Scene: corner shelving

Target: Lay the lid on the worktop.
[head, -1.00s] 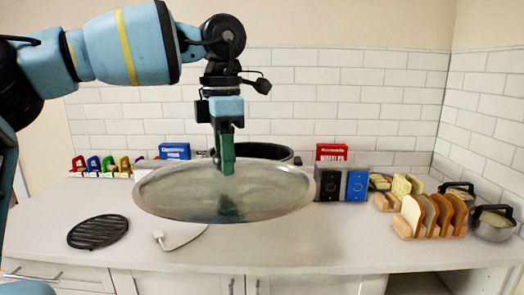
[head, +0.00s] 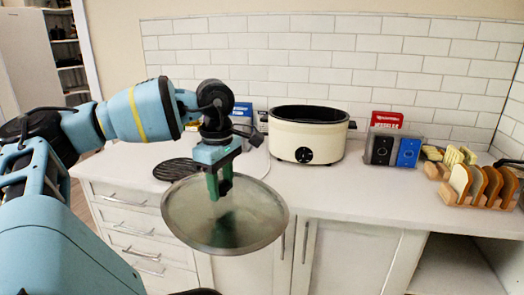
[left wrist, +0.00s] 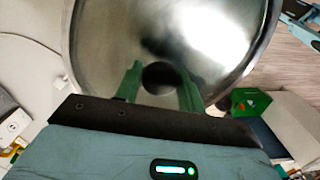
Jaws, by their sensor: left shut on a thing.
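The glass lid (head: 225,232), a round clear disc with a metal rim, hangs from my left gripper (head: 219,190). The gripper is shut on the lid's knob, and the lid is tilted in front of the worktop's front edge. In the left wrist view the lid (left wrist: 215,65) fills the top, with the dark round knob between the green fingers of the gripper (left wrist: 158,85). The white worktop (head: 345,190) runs along the tiled wall behind the lid. My right gripper is not in view.
A cream slow cooker (head: 307,140) with a dark open top stands on the worktop. A black round trivet (head: 176,169) lies to its left. Black and blue boxes (head: 394,151) and a toast rack (head: 483,187) stand to the right. The worktop front between cooker and rack is clear.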

